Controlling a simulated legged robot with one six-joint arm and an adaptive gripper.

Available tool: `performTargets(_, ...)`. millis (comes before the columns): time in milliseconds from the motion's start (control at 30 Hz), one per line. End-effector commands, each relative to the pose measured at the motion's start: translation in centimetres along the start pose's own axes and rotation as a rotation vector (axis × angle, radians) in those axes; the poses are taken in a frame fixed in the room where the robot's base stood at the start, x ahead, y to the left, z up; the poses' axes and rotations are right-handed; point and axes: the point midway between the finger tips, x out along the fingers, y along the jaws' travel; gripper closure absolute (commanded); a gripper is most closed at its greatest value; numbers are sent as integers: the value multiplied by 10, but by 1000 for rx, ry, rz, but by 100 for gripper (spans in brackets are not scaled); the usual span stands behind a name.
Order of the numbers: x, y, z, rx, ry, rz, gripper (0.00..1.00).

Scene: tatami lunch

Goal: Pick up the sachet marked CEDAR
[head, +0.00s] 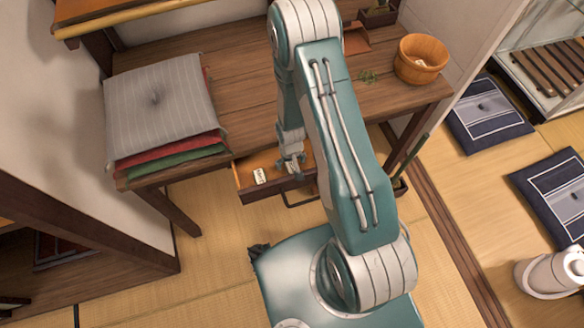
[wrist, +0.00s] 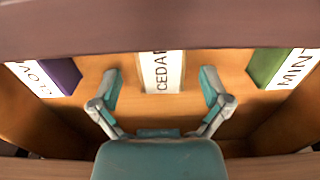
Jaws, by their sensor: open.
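The sachet marked CEDAR (wrist: 162,72) lies in the open drawer (head: 238,178), its white label in the middle of the wrist view. Its far end is hidden by the dark wooden edge across the top of that view. My gripper (wrist: 160,88) is open, with one finger on each side of the sachet and a gap to both. In the head view my gripper (head: 291,163) is over the drawer. I cannot tell whether the fingers are down at the sachet's level.
A purple sachet (wrist: 62,74) with a partly cut-off label lies left and a green one marked MINT (wrist: 268,64) lies right. The drawer walls and dark wooden edge are close. Stacked cushions (head: 160,105) and a wooden bucket (head: 421,60) stand on the desk (head: 245,90).

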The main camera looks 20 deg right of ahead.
Motion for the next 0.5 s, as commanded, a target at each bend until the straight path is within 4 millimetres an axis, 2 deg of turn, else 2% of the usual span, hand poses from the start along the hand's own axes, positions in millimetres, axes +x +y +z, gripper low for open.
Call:
performTargets(167,0,0,0,-1,0,0,3)
performTargets(300,0,0,0,-1,0,0,46)
performTargets(367,0,0,0,-1,0,0,63)
performTargets(400,0,0,0,-1,0,0,68)
performTargets(500,0,0,0,-1,0,0,69)
